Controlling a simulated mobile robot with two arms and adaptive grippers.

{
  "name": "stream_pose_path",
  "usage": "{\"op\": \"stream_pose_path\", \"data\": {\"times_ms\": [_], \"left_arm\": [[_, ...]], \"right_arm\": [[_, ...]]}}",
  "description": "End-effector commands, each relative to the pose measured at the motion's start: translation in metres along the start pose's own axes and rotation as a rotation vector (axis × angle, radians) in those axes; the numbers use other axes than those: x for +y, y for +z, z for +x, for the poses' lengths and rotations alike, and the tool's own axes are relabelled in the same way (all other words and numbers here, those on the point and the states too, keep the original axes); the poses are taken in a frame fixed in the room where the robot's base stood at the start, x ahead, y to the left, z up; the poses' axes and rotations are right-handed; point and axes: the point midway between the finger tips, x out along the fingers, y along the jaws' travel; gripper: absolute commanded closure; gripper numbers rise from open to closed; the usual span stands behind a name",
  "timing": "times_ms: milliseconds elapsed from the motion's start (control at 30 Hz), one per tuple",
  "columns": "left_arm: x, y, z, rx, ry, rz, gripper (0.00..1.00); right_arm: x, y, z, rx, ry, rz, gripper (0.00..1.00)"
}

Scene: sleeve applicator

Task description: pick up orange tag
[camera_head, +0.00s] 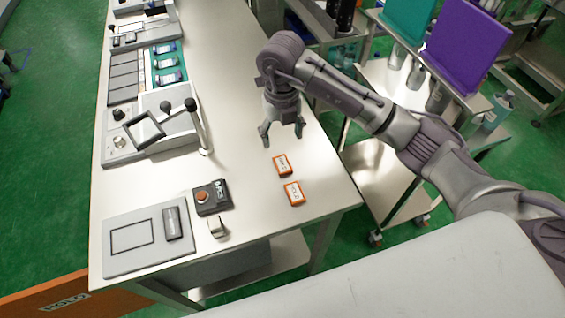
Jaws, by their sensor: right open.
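Two orange tags with white labels lie flat on the light table near its right edge. The farther orange tag (282,166) is just below my right gripper in the picture, and the nearer orange tag (294,193) lies a little closer to the front edge. My right gripper (283,135) points down over the table, open and empty, with its fingers spread. It is apart from both tags. My left gripper is not in view.
A dark box with an orange button (208,198) and a small metal piece (217,227) stand left of the tags. A lever machine (150,125) is farther left. A grey panel (130,240) lies front left. A cart (375,170) stands beyond the right edge.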

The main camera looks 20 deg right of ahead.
Motion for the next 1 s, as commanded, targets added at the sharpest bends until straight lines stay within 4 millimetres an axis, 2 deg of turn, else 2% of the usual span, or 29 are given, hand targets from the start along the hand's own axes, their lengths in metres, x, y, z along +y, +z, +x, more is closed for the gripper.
{"op": "stream_pose_path", "data": {"times_ms": [200,467,633,733,833,1000], "left_arm": [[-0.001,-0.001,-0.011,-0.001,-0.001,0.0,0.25],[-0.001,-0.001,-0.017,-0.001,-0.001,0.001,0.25],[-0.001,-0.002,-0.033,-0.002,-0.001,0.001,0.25],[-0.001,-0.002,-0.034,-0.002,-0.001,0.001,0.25],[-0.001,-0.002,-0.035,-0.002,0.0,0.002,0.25],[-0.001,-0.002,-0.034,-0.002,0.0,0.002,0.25]], "right_arm": [[0.001,-0.001,0.041,0.005,0.003,-0.002,0.29],[0.001,-0.001,0.061,0.003,0.005,-0.003,0.29],[-0.001,-0.001,0.084,0.006,0.005,-0.003,0.29],[0.0,0.0,0.099,0.003,0.006,-0.004,0.29],[-0.001,0.001,0.107,0.002,0.006,-0.004,0.29],[-0.001,0.001,0.109,0.0,0.006,-0.005,0.29]]}}
